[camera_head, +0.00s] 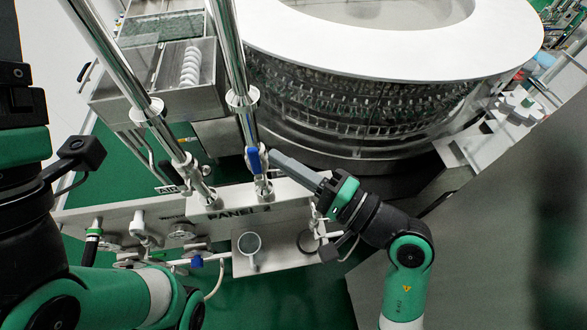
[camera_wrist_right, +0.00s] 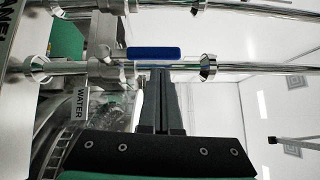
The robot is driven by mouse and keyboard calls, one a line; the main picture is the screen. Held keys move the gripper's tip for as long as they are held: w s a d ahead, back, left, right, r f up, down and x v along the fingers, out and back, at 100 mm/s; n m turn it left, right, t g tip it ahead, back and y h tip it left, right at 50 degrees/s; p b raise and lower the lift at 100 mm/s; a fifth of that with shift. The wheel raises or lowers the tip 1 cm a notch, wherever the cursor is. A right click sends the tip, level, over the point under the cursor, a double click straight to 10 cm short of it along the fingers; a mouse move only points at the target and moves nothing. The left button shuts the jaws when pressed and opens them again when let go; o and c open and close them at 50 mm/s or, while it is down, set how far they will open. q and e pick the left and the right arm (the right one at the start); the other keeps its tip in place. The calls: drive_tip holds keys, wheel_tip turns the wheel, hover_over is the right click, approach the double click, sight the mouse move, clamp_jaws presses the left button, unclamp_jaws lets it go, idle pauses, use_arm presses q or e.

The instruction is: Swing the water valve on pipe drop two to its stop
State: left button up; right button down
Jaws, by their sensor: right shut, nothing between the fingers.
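The water valve's blue handle (camera_head: 253,160) is on the right-hand steel pipe drop (camera_head: 246,122), low down above the panel. It lies roughly along the pipe. In the right wrist view the blue handle (camera_wrist_right: 153,53) runs parallel to the pipe, near a label reading WATER (camera_wrist_right: 81,104). My right gripper (camera_head: 272,155) is shut and empty, its fingertips just right of the handle. In the wrist view its fingertips (camera_wrist_right: 161,70) end just short of the handle; I cannot tell whether they touch. My left arm shows at the left, its fingers out of view.
A second pipe (camera_head: 150,110) stands to the left, with an AIR label (camera_head: 168,189) and dark handle at its foot. The PANEL 2 box (camera_head: 290,200) carries fittings and a grey cup (camera_head: 249,243). The large round washer (camera_head: 370,110) stands close behind my right gripper.

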use_arm(q)
drive_tip(key=shift+w+d+f+b, duration=0.15)
drive_tip(key=shift+d+f+b, duration=0.4)
drive_tip(key=shift+f, duration=0.15)
use_arm(e)
drive_tip(key=w+d+r+v, duration=0.1)
drive_tip(key=v, duration=1.1)
drive_tip(key=shift+w, duration=0.3)
drive_tip(key=shift+f, duration=0.1)
